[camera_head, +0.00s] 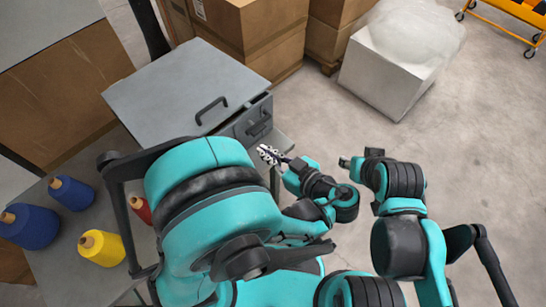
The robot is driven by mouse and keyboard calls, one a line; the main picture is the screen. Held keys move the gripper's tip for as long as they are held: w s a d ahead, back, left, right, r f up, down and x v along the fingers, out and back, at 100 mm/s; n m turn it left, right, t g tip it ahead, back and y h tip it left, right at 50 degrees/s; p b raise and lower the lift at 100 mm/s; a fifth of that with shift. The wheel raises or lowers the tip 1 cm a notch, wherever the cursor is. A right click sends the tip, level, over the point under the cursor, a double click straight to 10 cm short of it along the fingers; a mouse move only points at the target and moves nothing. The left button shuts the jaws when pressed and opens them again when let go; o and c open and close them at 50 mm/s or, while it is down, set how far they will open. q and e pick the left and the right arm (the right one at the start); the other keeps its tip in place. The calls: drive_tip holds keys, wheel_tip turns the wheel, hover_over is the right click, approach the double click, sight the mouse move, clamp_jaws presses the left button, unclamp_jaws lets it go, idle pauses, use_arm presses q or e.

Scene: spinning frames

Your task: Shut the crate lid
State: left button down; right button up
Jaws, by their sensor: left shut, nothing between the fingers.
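The grey crate (250,125) stands on a table at the upper left of the head view. Its flat grey lid (165,88) with a dark bar handle (212,110) lies over the top. A narrow dark line shows under the lid's right edge; I cannot tell whether it is fully down. My left gripper (268,155) is shut and empty, just in front of the crate's front face, apart from the lid handle. My right arm is bent at the right, and what seems to be its gripper (345,162) shows only as a small dark tip, its fingers unclear.
Blue spools (30,226), a yellow spool (101,248) and a partly hidden red spool (141,208) stand on the table (70,280) at left. Cardboard boxes (250,35) stand behind the crate. A wrapped white block (390,70) is at the back right.

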use_arm(q)
drive_tip(key=w+a+r+g+h+p, duration=0.2)
drive_tip(key=a+r+g+h+p, duration=0.35)
drive_tip(key=a+r+p, duration=0.4)
drive_tip(key=w+a+r+g+h+p, duration=0.1)
drive_tip(key=a+r+g+h+p, duration=0.5)
drive_tip(key=a, duration=0.7)
drive_tip(key=shift+t, duration=0.75)
drive_tip(key=f+b, duration=0.1)
drive_tip(key=f, duration=0.3)
drive_tip(key=d+f+b, duration=0.1)
drive_tip(key=f, duration=0.9)
drive_tip(key=shift+s+d+f+b, duration=0.15)
drive_tip(key=shift+s+d+b, duration=0.1)
drive_tip(key=shift+b, duration=0.15)
